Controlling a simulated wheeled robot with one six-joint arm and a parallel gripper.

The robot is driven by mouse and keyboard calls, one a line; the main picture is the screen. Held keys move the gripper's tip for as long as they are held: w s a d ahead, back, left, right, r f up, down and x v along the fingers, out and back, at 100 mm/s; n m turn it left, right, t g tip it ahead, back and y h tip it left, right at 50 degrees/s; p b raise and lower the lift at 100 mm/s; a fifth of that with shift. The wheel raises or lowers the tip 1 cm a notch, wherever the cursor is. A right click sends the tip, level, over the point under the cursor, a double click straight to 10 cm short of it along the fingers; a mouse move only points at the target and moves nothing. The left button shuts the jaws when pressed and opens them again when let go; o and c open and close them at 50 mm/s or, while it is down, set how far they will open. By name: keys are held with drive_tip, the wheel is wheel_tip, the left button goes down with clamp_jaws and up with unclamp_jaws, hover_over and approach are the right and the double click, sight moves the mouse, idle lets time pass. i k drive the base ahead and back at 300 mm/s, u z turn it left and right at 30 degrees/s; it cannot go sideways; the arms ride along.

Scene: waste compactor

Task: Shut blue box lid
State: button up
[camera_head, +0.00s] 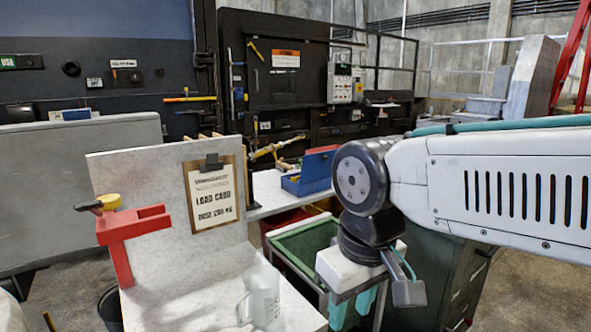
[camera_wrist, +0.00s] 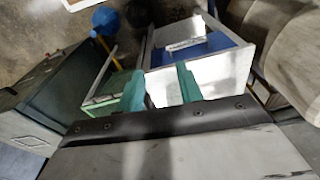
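The blue box (camera_head: 308,182) stands on the far end of the pale worktop in the head view. A blue panel with a red top edge rises at its back right, and its lid looks open. Small items lie at its left side. My gripper (camera_head: 353,306) points down in front of the box, nearer the camera and to its right, apart from it. Its two teal fingers are spread with nothing visible between them. They also show in the wrist view (camera_wrist: 158,88), over a pale tray-like surface with a blue patch (camera_wrist: 205,47); I cannot tell whether that is the box.
A green-lined bin (camera_head: 305,244) sits below and behind my gripper. A clipboard (camera_head: 212,194) hangs on the upright panel, with a red bracket (camera_head: 135,228) left of it. A clear jug (camera_head: 262,297) stands on the near worktop. A dark green cabinet (camera_head: 432,275) stands right of the bin.

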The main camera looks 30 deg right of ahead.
sight(316, 167)
drive_tip(key=i, duration=0.15)
drive_tip(key=z, duration=0.9)
drive_tip(key=k, duration=1)
drive_tip(key=z, duration=1.7)
drive_tip(key=i, duration=1.3)
drive_tip(key=u, duration=2.15)
drive_tip(key=i, duration=0.5)
